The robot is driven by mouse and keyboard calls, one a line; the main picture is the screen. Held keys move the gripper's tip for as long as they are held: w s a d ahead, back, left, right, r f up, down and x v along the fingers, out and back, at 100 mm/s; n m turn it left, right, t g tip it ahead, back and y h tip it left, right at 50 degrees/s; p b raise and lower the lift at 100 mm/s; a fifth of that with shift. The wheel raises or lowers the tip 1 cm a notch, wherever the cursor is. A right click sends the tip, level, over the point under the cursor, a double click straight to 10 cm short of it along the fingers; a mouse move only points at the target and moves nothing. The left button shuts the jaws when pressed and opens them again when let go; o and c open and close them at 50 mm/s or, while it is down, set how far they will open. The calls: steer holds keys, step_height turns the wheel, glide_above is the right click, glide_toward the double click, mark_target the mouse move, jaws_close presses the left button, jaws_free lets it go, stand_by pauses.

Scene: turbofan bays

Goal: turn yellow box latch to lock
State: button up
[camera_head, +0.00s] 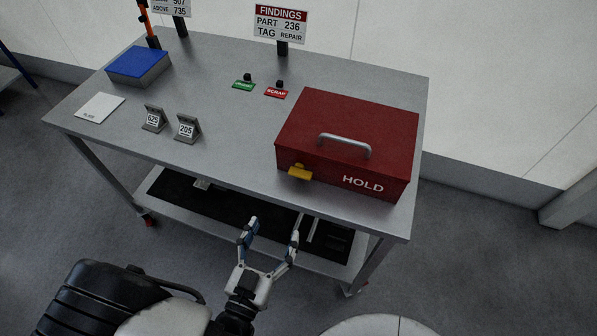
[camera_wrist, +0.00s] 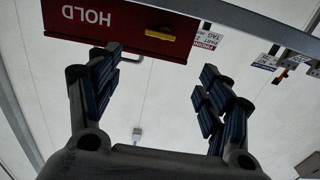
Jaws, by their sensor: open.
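The yellow latch (camera_head: 300,172) sits on the front face of the closed red HOLD box (camera_head: 345,130), left of the HOLD lettering. The latch lies level, with its longer side across the picture. The latch also shows in the wrist view (camera_wrist: 161,34), where the red box (camera_wrist: 120,30) appears upside down. My gripper (camera_head: 270,227) is open and empty, in front of the table's front edge and apart from the latch. In the wrist view my two fingers (camera_wrist: 160,85) are spread wide with nothing between them.
The box stands at the right end of the grey table (camera_head: 215,85). A blue-topped box (camera_head: 138,62), a white card (camera_head: 100,107), number stands (camera_head: 187,127), green and red tags (camera_head: 276,92) and a FINDINGS sign (camera_head: 280,24) share it. A dark-matted lower shelf (camera_head: 225,212) lies below.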

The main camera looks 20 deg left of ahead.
mark_target(299, 176)
steer(key=w+b, duration=0.1)
steer(key=w, duration=0.4)
steer(key=w+d+b, duration=0.1)
steer(key=w, duration=0.5)
steer(key=w+b, duration=0.1)
steer(key=w, duration=0.4)
steer(key=shift+w+d, duration=0.15)
steer(key=shift+w, duration=0.2)
steer(key=shift+c, duration=0.6)
steer(key=c, duration=0.9)
